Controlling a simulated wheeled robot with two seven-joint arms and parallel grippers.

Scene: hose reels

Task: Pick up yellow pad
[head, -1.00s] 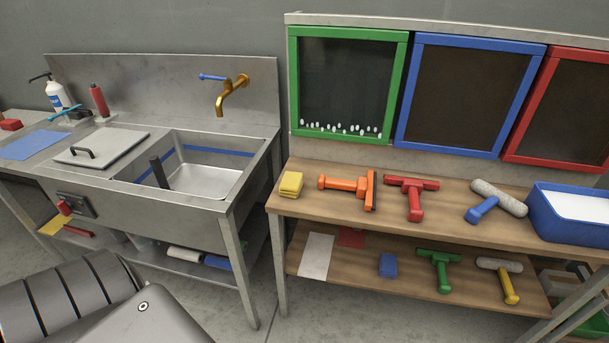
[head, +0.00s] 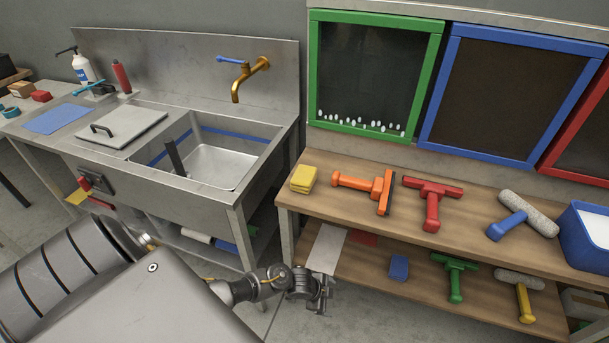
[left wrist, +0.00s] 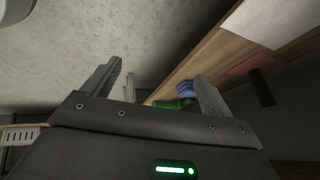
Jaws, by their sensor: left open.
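The yellow pad (head: 303,179) lies at the left end of the wooden bench top, beside the orange squeegee, in the head view. My left gripper (head: 322,292) is in front of the bench, lower than the pad and apart from it, near the lower shelf. It is open and empty. In the left wrist view its two fingers (left wrist: 155,90) stand apart with the lower shelf, a blue pad and a green tool beyond them. The yellow pad does not show in that view. My right gripper is not in view.
An orange squeegee (head: 364,187) and a red squeegee (head: 433,200) lie right of the pad. The wooden bench top (head: 468,210) has an edge above the lower shelf (head: 360,270). The metal sink (head: 220,165) stands left, with a gap between.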

